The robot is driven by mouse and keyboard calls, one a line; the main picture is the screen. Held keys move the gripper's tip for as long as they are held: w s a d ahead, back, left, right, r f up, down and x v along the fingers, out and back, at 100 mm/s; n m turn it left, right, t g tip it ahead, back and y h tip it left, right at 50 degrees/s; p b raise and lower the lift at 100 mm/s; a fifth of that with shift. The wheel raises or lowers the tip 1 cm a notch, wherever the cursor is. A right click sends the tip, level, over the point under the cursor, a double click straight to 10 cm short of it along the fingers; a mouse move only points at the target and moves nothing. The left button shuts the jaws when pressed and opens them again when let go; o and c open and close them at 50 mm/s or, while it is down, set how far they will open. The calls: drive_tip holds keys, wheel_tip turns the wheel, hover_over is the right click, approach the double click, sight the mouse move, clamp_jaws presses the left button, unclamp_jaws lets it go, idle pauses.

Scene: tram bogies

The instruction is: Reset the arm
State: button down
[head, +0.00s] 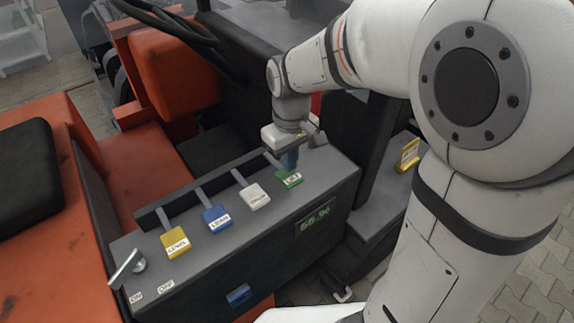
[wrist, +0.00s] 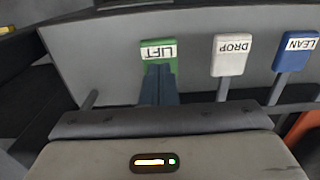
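My gripper (head: 289,161) hangs from my arm over the far end of a grey control box, right at the green LIFT lever (head: 290,179). In the wrist view its two blue-grey fingers (wrist: 159,84) are together, with only a thin seam between them. They overlap the lower part of the green LIFT handle (wrist: 158,50) and hide its shaft. Nothing shows held between them. I cannot tell whether the fingertips touch the lever.
The control box (head: 240,250) also has a white DROP lever (head: 254,197), a blue LEAN lever (head: 217,218), a yellow lever (head: 175,243), an ON/OFF switch (head: 127,266) and a green-lit display (head: 313,219). An orange seat (head: 172,72) and a steering wheel (head: 165,20) stand behind.

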wheel_tip(320, 180, up, 2)
drive_tip(key=shift+p, duration=0.35)
drive_tip(key=shift+f, duration=0.1)
